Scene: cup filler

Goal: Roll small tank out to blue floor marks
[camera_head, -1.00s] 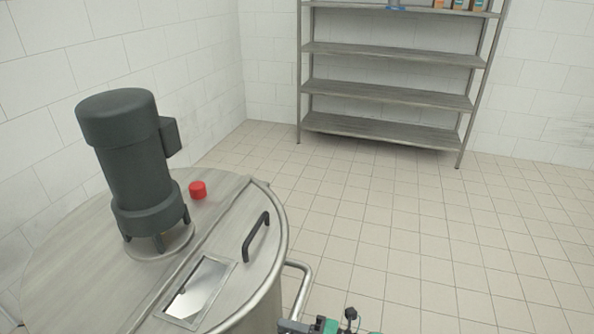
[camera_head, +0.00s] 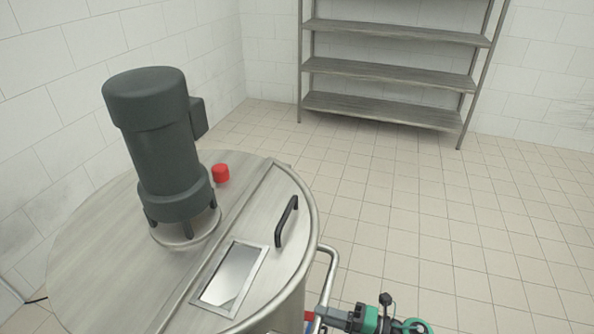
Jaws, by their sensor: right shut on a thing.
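A round steel tank (camera_head: 100,255) fills the lower left of the head view. Its lid carries a dark grey motor (camera_head: 150,130), a red cap (camera_head: 221,172), a black lid handle (camera_head: 287,220) and a framed window (camera_head: 232,278). A bent steel side bar (camera_head: 331,262) sticks out from its right side. My right gripper (camera_head: 325,316) is shut on this bar near the bottom edge; the grip itself is partly cut off. The tank's base and wheels are out of view. No blue floor marks show. My left gripper is not in view.
A metal shelf rack (camera_head: 385,107) stands against the back wall; its visible shelves are empty. The tiled floor (camera_head: 440,220) is clear to the right of the tank. A white tiled wall (camera_head: 50,110) runs close along the left, with a dark cable (camera_head: 36,300) at its foot.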

